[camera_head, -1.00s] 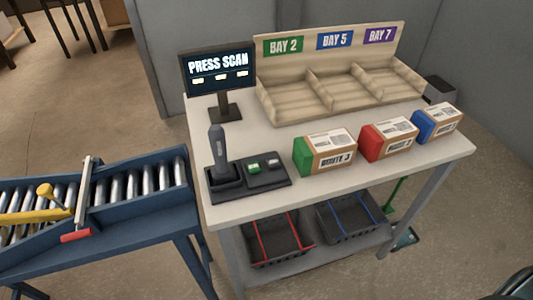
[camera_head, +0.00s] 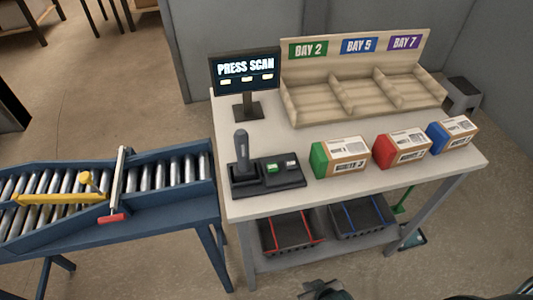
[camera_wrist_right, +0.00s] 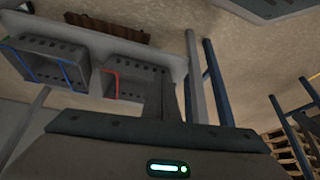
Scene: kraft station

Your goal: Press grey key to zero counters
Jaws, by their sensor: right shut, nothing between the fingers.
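The grey key (camera_head: 291,165) sits on a black pad (camera_head: 283,182) at the left front of the white table, just right of a green key (camera_head: 271,169). A dark handheld scanner (camera_head: 241,150) stands upright in its holder left of the keys. A monitor (camera_head: 246,69) behind them reads "PRESS SCAN". My right gripper (camera_head: 326,290) shows only partly at the bottom edge of the head view, low in front of the table and well apart from the keys. In the right wrist view its dark fingers (camera_wrist_right: 172,100) are together, with nothing held. My left gripper is not in view.
Green, red and blue-ended boxes (camera_head: 340,156) line the table front, right of the pad. A wooden bay rack (camera_head: 355,85) stands behind. Baskets (camera_head: 291,232) sit on the lower shelf. A roller conveyor (camera_head: 184,205) with a yellow arm is at left.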

